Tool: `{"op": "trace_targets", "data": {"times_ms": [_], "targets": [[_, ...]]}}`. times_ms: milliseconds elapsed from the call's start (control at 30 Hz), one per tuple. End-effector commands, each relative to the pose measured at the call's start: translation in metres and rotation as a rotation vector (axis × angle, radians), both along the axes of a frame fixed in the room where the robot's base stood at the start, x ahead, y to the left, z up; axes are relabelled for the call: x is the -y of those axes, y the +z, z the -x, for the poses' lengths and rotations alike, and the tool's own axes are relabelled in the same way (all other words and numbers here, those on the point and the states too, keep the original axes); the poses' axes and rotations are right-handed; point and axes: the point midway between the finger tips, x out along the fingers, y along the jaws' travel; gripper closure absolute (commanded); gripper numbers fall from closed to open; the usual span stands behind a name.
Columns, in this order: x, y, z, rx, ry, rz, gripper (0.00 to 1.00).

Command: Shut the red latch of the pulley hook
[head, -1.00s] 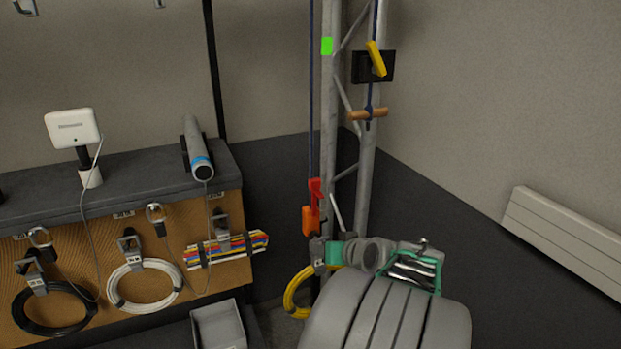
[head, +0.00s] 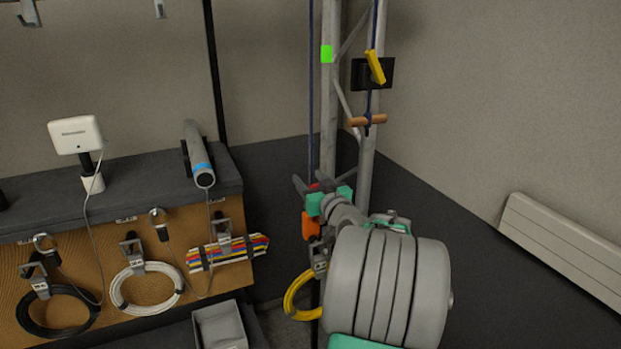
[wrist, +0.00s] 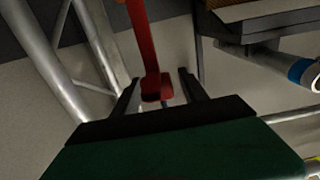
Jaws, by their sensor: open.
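The red latch (wrist: 145,42) runs down the wrist view as a long red bar, and its blunt end lies between my two open fingers in that view. I see a gap on both sides of it, with no contact visible. In the head view only a bit of the red latch (head: 314,187) shows behind my gripper (head: 311,180). The orange pulley hook body (head: 309,226) hangs just below my gripper. My gripper (wrist: 159,78) is open and holds nothing. How deep the latch sits between the fingers is unclear.
The grey truss (head: 329,100) stands close beside my gripper, with a blue rope (head: 312,120) on its left. A yellow cable coil (head: 297,297) hangs below. A wooden handle (head: 367,120) and black cleat (head: 359,75) are above right. A workbench (head: 110,196) stands left.

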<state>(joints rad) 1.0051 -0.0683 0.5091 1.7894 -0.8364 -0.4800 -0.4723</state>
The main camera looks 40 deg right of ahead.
Motion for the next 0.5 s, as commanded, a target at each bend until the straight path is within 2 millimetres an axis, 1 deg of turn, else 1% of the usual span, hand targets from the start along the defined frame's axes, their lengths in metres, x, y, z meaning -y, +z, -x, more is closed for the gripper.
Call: {"op": "trace_targets", "data": {"times_ms": [100, 500], "targets": [[-0.0002, -0.0003, 0.0003, 0.000, 0.000, 0.000, 0.50], [-0.0002, -0.0003, 0.0006, -0.001, 0.000, 0.000, 0.83]]}}
